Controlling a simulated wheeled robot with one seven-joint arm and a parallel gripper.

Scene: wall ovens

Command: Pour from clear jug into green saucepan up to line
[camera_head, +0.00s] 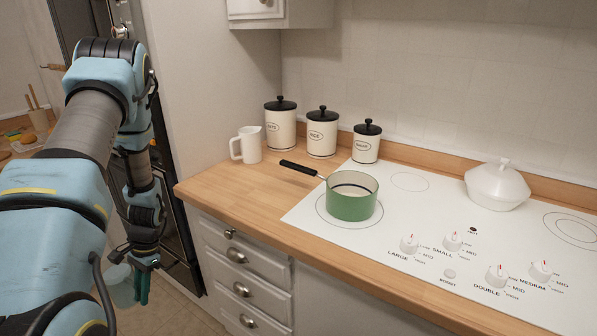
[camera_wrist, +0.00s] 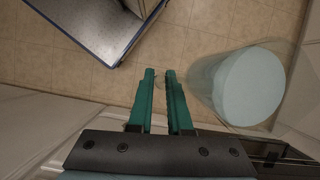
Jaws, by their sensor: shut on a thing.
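The green saucepan (camera_head: 350,205) stands on the white cooktop, its dark handle pointing back left. Its inside is pale, and a dark curved line shows there. The clear jug (camera_head: 121,287) is low at the left, below counter height, beside my gripper (camera_head: 142,285). In the wrist view the clear jug (camera_wrist: 252,86) is to the right of my gripper (camera_wrist: 160,76), with pale blue showing in it. The green fingers are nearly together, shut on the jug, apparently at its handle; the grip itself is hard to see.
The white cooktop (camera_head: 408,205) has several knobs in front and a white lidded dish (camera_head: 497,186) at right. Several black-lidded canisters (camera_head: 322,135) and a white pitcher (camera_head: 246,145) stand along the back. The wooden counter (camera_head: 225,185) is clear at front left, above drawers (camera_head: 240,262).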

